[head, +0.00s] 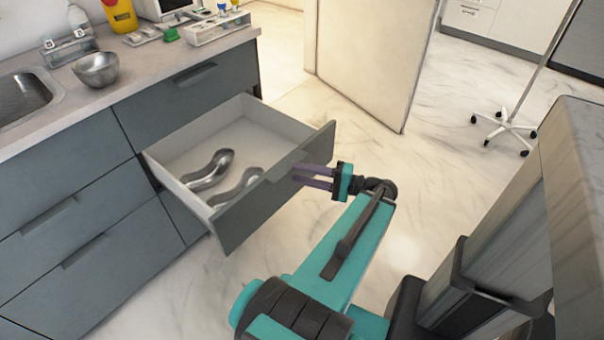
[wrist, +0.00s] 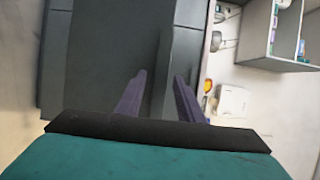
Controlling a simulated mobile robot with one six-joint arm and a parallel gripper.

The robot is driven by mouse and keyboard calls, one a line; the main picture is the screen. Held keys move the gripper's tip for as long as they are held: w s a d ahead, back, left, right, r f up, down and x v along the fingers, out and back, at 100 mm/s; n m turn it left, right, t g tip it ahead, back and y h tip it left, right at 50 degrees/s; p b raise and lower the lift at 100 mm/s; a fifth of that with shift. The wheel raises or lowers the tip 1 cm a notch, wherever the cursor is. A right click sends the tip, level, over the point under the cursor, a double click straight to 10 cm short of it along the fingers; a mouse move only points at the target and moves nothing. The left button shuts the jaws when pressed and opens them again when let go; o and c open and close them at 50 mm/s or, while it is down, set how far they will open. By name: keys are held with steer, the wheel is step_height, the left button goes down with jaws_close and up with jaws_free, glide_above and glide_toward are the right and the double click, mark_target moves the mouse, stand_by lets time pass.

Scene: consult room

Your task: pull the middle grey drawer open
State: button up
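The middle grey drawer (head: 262,208) stands pulled well out of the cabinet, below a shut top drawer (head: 190,95). Its light inside shows in the head view and holds two shiny metal curved dishes (head: 211,169). My gripper (head: 297,175) is at the outer face of the drawer front, by the handle (head: 284,168). Its two purple fingers are apart. In the wrist view, the fingers (wrist: 160,95) show a gap with dark grey drawer front between and beyond them. Whether the fingertips touch the handle is hidden.
The countertop (head: 140,65) above carries a metal bowl (head: 96,69), a sink (head: 24,98), a yellow container (head: 120,15) and a rack (head: 216,27). A pale door (head: 370,60) stands behind. A wheeled stand (head: 505,128) is at right. Marble floor is free beyond the drawer.

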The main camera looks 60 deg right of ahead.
steer(key=s+d, duration=0.2)
steer(key=s, duration=1.1)
steer(key=shift+p, duration=0.4)
